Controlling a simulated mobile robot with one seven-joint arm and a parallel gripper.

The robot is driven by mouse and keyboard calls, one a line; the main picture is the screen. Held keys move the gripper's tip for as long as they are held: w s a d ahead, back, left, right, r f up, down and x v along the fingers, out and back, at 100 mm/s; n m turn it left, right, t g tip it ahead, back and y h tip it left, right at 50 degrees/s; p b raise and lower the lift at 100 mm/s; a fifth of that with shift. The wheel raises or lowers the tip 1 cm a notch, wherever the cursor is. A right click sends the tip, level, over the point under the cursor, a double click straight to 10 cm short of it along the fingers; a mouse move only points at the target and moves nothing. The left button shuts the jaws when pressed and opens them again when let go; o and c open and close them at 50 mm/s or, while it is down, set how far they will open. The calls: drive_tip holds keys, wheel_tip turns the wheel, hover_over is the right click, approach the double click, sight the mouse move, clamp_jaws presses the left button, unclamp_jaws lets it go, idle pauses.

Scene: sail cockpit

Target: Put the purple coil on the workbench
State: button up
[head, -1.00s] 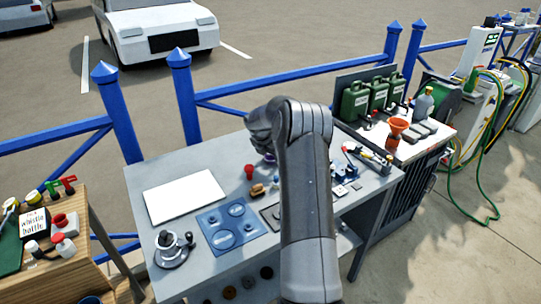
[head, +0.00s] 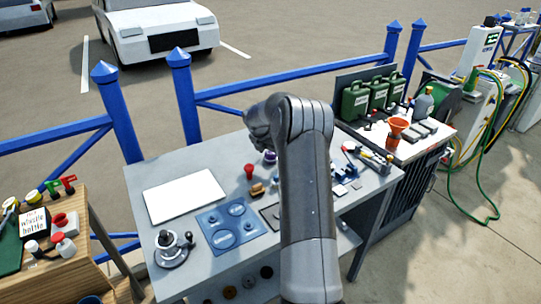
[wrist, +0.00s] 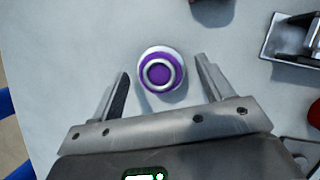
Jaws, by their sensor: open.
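The purple coil (wrist: 161,73) is round, with white or silvery rings, and sits on the grey workbench (wrist: 70,40). In the wrist view it lies between and slightly beyond the fingertips of my gripper (wrist: 160,76), which is open and empty, with a gap on each side. In the head view a small part of the purple coil (head: 269,156) shows beside my arm, on the workbench (head: 180,163) toward its back. My gripper's fingers are hidden behind my arm in the head view.
A white board (head: 185,195) and a blue mat (head: 230,228) lie on the workbench to the left. A red item (head: 249,170) stands near the coil. A metal holder (wrist: 290,38) is at the upper right in the wrist view. Blue railings (head: 300,72) run behind.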

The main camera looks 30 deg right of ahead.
drive_tip(key=s+a+r+m, duration=0.2)
drive_tip(key=s+a+r, duration=0.2)
drive_tip(key=a+r, duration=0.4)
drive_tip(key=s+a+r+m, duration=0.35)
drive_tip(key=a+r, duration=0.25)
drive_tip(key=r, duration=0.5)
drive_tip(key=s+a+r+m+t, duration=0.2)
drive_tip(key=s+a+r+m, duration=0.35)
drive_tip(key=s+a, duration=0.4)
drive_tip(key=s+a+f+m+y, duration=0.1)
drive_tip(key=s+a+m, duration=0.2)
drive_tip(key=s, duration=0.5)
drive_tip(key=s+a+m+t+y, duration=0.1)
drive_tip(key=s+a+m, duration=0.2)
drive_tip(key=s, duration=0.6)
drive_tip(key=s+a+f+m+y, duration=0.1)
drive_tip(key=s+a+m+y, duration=0.1)
drive_tip(key=s+m, duration=0.3)
drive_tip(key=s+a, duration=0.1)
drive_tip(key=s, duration=0.2)
drive_tip(key=shift+s+a+f+m+t, duration=0.25)
drive_tip(key=shift+s+f+m+t, duration=0.05)
drive_tip(key=shift+s+t, duration=0.1)
